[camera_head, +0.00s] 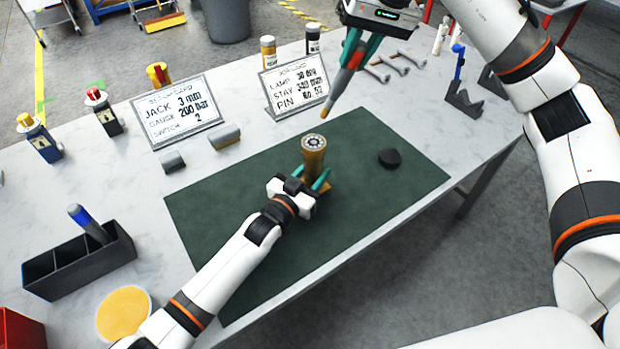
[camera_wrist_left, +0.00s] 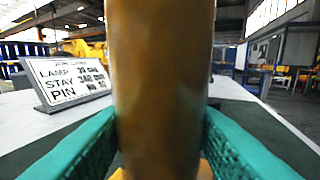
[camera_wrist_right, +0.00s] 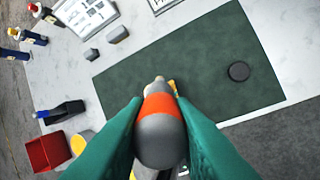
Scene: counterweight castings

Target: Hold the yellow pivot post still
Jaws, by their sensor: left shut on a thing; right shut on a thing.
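The yellow-brown pivot post (camera_head: 313,158) stands upright on the dark green mat (camera_head: 230,210), with a round, ringed top face. My left gripper (camera_head: 318,184) is low at the post, its teal fingers on either side of it. In the left wrist view the post (camera_wrist_left: 160,80) fills the middle, and both fingers press against it. My right gripper (camera_head: 358,52) is raised above and behind the post, shut on a grey and red tool (camera_head: 343,80) with a yellowish tip pointing down, apart from the post. The right wrist view shows the tool (camera_wrist_right: 158,130) between the fingers.
A black disc (camera_head: 389,158) lies right of the post on the mat. Two text cards (camera_head: 178,108) (camera_head: 296,85) stand behind the mat. A black divided holder (camera_head: 80,262) with a blue-handled tool and a yellow round pad (camera_head: 123,312) are at the left.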

